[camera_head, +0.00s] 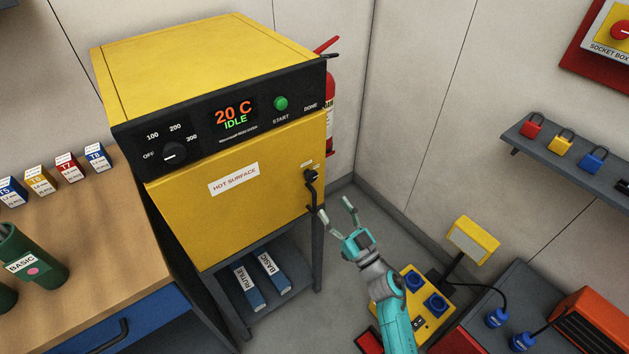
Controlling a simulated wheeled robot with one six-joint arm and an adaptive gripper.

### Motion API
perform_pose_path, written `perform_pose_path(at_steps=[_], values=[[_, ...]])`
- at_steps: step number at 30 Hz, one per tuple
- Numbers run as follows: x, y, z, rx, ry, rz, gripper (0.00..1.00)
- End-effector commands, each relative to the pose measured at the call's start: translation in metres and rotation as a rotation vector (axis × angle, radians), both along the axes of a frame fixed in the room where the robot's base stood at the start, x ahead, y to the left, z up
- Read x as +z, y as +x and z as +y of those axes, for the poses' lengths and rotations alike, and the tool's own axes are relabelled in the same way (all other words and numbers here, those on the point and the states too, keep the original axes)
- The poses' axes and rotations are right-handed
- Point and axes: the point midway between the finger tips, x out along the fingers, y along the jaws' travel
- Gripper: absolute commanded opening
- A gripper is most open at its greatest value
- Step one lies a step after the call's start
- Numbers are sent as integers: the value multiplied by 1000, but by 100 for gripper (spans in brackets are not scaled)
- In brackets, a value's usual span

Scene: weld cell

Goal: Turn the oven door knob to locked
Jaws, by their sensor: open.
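The yellow oven (200,205) stands on a dark stand, with its door shut. The black door knob (310,175) is at the upper right of the door, with small labels above it that are too small to read. A black handle (312,195) hangs just below the knob. My gripper (335,207) is open and empty, to the lower right of the knob in the picture and apart from it. Its fingers point up, the left fingertip near the handle's lower end; I cannot tell if they touch.
A yellow box with blue sockets (435,303) lies under my arm. A red fire extinguisher (329,125) stands behind the oven. A wooden bench (110,235) is at left. A shelf with padlocks (580,165) is on the right wall. Blue boxes (270,270) lie under the oven.

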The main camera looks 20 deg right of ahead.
Motion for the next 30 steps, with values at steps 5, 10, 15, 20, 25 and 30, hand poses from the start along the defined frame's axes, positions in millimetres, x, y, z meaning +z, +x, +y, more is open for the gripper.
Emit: perform_pose_path(at_steps=[5, 10, 15, 20, 25, 30], values=[[14, 28, 10, 2, -1, -4, 62], [25, 53, 18, 2, 0, -3, 62], [32, 72, 24, 0, 1, -1, 62], [36, 80, 27, 0, 0, -1, 62], [36, 82, 27, -1, 0, 0, 62], [36, 82, 27, -1, 0, 0, 55]])
